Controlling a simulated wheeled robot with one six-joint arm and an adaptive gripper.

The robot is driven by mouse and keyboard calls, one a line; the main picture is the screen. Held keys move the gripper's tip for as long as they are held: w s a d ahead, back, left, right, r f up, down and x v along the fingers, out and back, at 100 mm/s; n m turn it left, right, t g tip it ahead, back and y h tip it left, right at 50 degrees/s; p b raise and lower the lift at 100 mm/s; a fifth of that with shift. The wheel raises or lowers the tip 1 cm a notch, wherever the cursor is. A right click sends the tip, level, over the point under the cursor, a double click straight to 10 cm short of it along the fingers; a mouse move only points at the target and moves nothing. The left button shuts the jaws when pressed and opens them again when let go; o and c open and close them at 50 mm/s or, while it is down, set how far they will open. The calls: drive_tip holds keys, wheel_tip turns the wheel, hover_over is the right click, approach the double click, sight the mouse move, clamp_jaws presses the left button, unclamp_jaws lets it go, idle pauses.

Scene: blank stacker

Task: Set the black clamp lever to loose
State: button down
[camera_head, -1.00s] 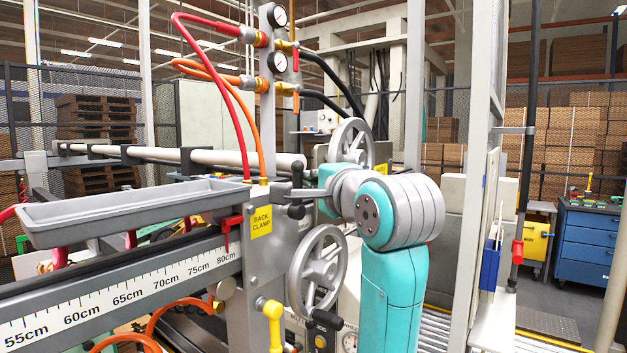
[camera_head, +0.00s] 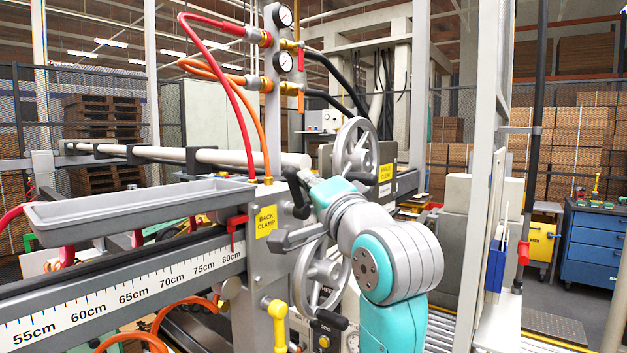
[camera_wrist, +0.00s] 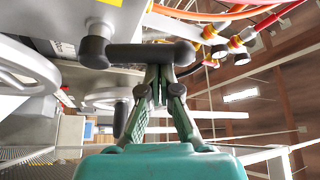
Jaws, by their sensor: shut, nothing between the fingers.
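The black clamp lever (camera_head: 297,193) stands nearly upright, its top leaning slightly left, beside the yellow BACK CLAMP label (camera_head: 265,221). In the wrist view it shows as a dark bar (camera_wrist: 130,53) with rounded ends, next to a dark round hub at its left. My gripper (camera_head: 313,181) is just right of the lever in the head view. In the wrist view its fingers (camera_wrist: 160,70) are shut together with nothing between them, their tips close to the bar's middle. Whether they touch it I cannot tell. My wrist and arm hide part of the area behind.
Two grey handwheels, an upper (camera_head: 356,148) and a lower (camera_head: 322,279), stand close to my arm. A grey tray (camera_head: 140,212) and a centimetre scale (camera_head: 130,295) lie to the left. Red and orange hoses (camera_head: 238,100) hang above. A yellow handle (camera_head: 277,312) is below.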

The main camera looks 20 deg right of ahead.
sight(295, 200)
drive_tip(key=n+y, duration=0.1)
drive_tip(key=n, duration=0.1)
drive_tip(key=a+n+t+y, duration=0.1)
drive_tip(key=n, duration=0.1)
drive_tip(key=s+f+n+y, duration=0.1)
drive_tip(key=shift+s+a+f+n, duration=0.1)
drive_tip(key=shift+a+n, duration=0.25)
drive_tip(key=shift+n, duration=0.05)
drive_tip(key=n+y, duration=0.1)
drive_tip(key=f+n+y, duration=0.1)
drive_tip(key=n, duration=0.1)
drive_tip(key=a+n+y, duration=0.1)
drive_tip(key=n, duration=0.1)
drive_tip(key=shift+s+f, duration=0.15)
drive_tip(key=shift+s, duration=0.2)
drive_tip(key=shift+s+a+f+n, duration=0.25)
drive_tip(key=shift+a+f+n, duration=0.05)
drive_tip(key=shift+f, duration=0.45)
